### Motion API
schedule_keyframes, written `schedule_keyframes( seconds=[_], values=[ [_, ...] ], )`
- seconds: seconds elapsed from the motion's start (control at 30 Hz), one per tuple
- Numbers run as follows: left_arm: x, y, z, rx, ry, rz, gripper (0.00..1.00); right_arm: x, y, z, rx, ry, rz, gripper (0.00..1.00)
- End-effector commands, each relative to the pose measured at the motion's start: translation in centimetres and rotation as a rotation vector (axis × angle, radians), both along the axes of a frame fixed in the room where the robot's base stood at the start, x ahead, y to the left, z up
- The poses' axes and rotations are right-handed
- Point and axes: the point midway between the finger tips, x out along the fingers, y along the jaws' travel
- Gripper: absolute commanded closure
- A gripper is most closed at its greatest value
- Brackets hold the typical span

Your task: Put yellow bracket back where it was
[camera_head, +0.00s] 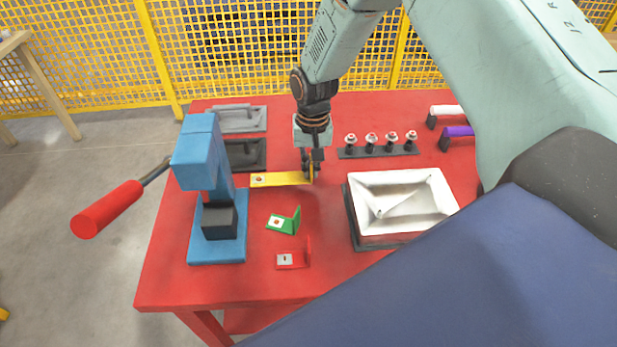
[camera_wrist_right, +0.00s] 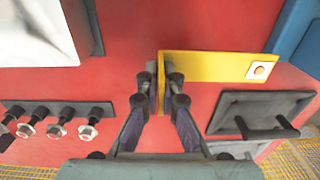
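The yellow bracket (camera_head: 280,179) is L-shaped, with a long flat arm that has a hole near its left end and a short upright flange at its right end. It lies at or just above the red table, behind the green bracket; I cannot tell whether it touches the table. My right gripper (camera_head: 312,172) points down at the flange. In the wrist view the fingers of my right gripper (camera_wrist_right: 160,78) are closed on either side of the flange of the yellow bracket (camera_wrist_right: 215,66). My left gripper is not in view.
A blue press (camera_head: 203,165) with a red handle stands left. A green bracket (camera_head: 281,223) and red bracket (camera_head: 291,260) lie in front. Grey (camera_head: 241,119) and dark (camera_head: 246,154) fixtures stand behind left. A rack of posts (camera_head: 378,151) and a white tray (camera_head: 400,176) are right.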

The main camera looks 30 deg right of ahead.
Motion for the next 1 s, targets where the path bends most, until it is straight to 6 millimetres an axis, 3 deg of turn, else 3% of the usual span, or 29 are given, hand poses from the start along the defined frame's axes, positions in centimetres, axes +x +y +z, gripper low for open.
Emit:
schedule_keyframes(
  seconds=[0.23,0.47,0.5,0.73,1.0],
  values=[
    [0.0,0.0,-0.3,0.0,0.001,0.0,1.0,0.1,0.0,-3.2,-0.001,0.003,0.0,1.0],
    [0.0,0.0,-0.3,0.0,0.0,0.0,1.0,0.3,0.0,-3.4,0.0,0.0,0.0,1.0],
    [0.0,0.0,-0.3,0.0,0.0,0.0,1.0,0.2,0.0,-3.5,0.0,0.001,0.0,0.92],
    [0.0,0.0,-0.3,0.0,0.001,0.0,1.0,0.2,0.0,-3.5,0.0,0.001,0.0,0.73],
    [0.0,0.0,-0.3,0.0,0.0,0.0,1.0,0.2,0.0,-3.5,0.0,0.001,0.0,0.72]
  ],
)
